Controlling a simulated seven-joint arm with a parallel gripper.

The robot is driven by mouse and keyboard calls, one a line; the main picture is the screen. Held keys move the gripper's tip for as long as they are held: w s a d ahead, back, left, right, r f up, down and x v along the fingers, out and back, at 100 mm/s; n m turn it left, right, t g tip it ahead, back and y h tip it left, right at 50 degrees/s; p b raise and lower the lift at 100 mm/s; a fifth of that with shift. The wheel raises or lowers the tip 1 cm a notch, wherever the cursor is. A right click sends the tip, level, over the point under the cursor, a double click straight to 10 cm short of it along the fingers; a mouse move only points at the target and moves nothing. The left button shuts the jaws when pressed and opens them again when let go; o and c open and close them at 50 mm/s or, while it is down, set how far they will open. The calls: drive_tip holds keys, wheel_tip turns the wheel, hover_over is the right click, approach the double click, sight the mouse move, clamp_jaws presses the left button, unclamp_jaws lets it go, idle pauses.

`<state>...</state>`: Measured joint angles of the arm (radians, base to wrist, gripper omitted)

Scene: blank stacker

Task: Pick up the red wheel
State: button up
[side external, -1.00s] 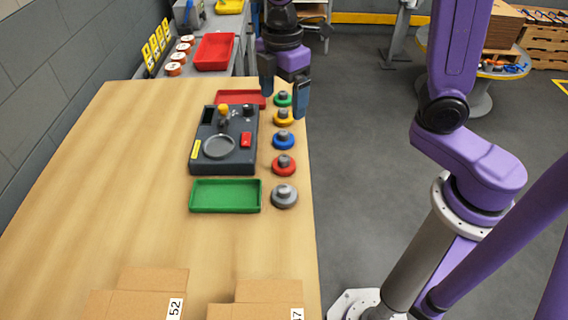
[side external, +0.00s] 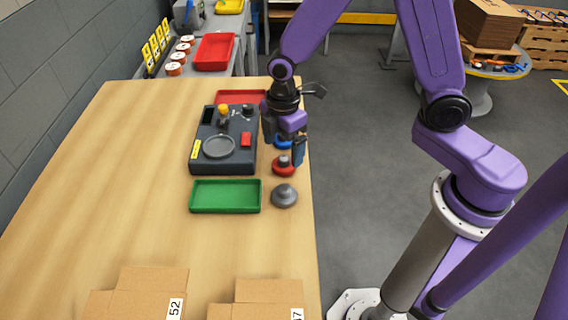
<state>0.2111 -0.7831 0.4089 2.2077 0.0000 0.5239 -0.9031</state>
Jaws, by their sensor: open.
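The red wheel (side external: 283,169) is a red disc with a grey hub, lying on the wooden table near its right edge. It sits between the blue wheel (side external: 281,143) and the grey wheel (side external: 284,196) in a row. My gripper (side external: 283,156) is open and points down, with its fingertips at the red wheel's far part in the picture. One finger shows to the left and one to the right of the wheel's hub. I cannot tell how high the fingertips are above the table. My gripper hides part of the blue wheel and the wheels behind it.
A dark grey fixture (side external: 205,161) with a round plate stands left of the wheels. A green tray (side external: 226,196) lies in front of it and a red tray (side external: 240,97) behind. Cardboard boxes (side external: 153,278) are at the front. The table's left side is clear.

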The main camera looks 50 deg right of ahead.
sight(283, 158)
drive_tip(key=shift+s+f, duration=0.1)
drive_tip(key=shift+f, duration=1.8)
drive_tip(key=c, duration=1.2)
drive_tip(key=shift+r, duration=0.1)
